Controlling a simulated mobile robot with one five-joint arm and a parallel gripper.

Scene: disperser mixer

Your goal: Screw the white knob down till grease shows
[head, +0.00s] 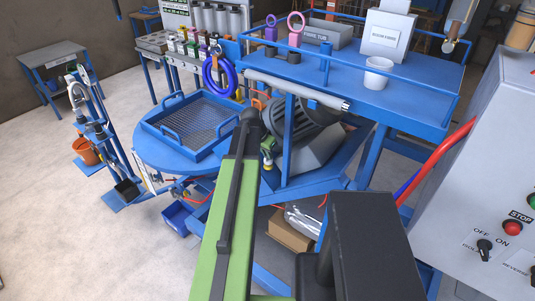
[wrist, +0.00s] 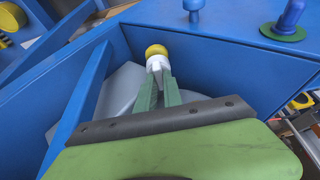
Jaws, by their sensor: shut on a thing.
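In the wrist view the green fingers of my gripper (wrist: 159,75) reach forward and close together at their tips on a small white knob (wrist: 157,63). A rounded yellow part (wrist: 156,50) sits right at the knob's far side, against the blue frame. The fingertips partly hide the knob, and I cannot tell how far down it is screwed. I cannot make out any grease for sure. In the head view my gripper (head: 267,150) is small, below the blue bench edge beside the dark motor; the knob is too small to tell there.
A blue upright (wrist: 85,95) stands close left of my gripper, and a blue panel (wrist: 230,60) to the right. In the head view a mesh tray (head: 205,128) lies at left, a white cup (head: 378,75) stands on the blue bench, and a control cabinet (head: 480,170) is at right.

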